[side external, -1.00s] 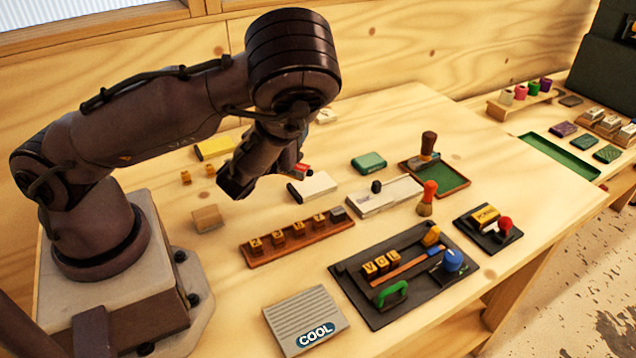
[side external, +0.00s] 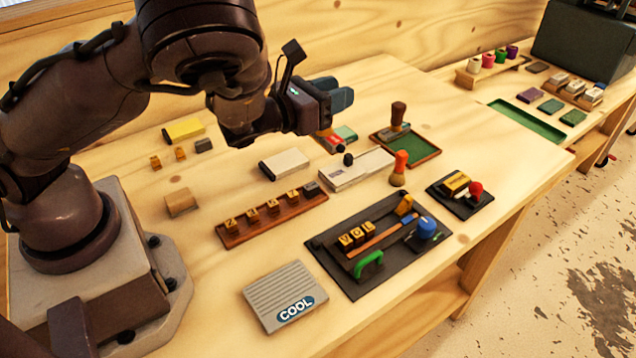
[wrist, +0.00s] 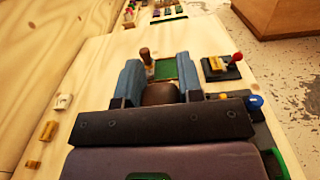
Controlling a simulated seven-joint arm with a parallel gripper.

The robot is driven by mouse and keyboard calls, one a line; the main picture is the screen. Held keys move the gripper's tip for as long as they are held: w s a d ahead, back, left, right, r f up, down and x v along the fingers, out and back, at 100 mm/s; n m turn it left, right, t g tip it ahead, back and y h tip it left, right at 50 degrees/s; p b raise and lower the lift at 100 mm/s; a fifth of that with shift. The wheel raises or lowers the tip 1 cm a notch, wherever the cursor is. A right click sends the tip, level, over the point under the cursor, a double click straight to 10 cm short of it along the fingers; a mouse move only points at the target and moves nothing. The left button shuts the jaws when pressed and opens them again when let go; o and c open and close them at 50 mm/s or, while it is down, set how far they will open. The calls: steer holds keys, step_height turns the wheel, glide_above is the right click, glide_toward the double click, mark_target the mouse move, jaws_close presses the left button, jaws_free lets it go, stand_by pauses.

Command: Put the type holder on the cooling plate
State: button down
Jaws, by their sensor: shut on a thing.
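The cooling plate (side external: 272,288), a grey ribbed block with a blue "COOL" label, lies bare near the table's front edge in the side external view. My gripper (side external: 338,96) is raised over the back middle of the table, far behind and right of the plate. In the wrist view its two blue-grey fingers (wrist: 160,80) are shut on a rounded brown part, which I take to be the handle of the type holder (wrist: 160,94). The rest of the holder is hidden. A red piece shows just below the fingers in the side view; I cannot tell whether it is held.
A wooden rack (side external: 232,239) of type blocks lies behind the plate. A black tray (side external: 350,286) with letters, a green handle and a blue knob lies right of it. A white box (side external: 284,164), a grey-white device and a green tray (side external: 424,150) stand farther back.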

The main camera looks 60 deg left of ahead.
steer(key=shift+a, duration=0.15)
stand_by(0.3)
steer(key=s+a+f+n+y, duration=0.1)
steer(key=s+a, duration=0.2)
steer(key=a, duration=0.2)
steer(key=s+a+f+y, duration=0.1)
steer(key=s+a, duration=0.2)
steer(key=a, duration=0.3)
steer(key=shift+w+a+f+m+h, duration=0.15)
steer(key=shift+w+a+f+h, duration=0.15)
steer(key=shift+w+f, duration=1.85)
steer(key=shift+w+a+f+m+h, duration=0.2)
steer(key=shift+w+f+h, duration=0.15)
steer(key=shift+w+f, duration=1.85)
steer(key=shift+w+a+f+m+h, duration=0.15)
steer(key=shift+w+a+f+h, duration=0.15)
steer(key=shift+w+f, duration=1.85)
steer(key=shift+w+r, duration=0.1)
steer(key=shift+r, duration=0.05)
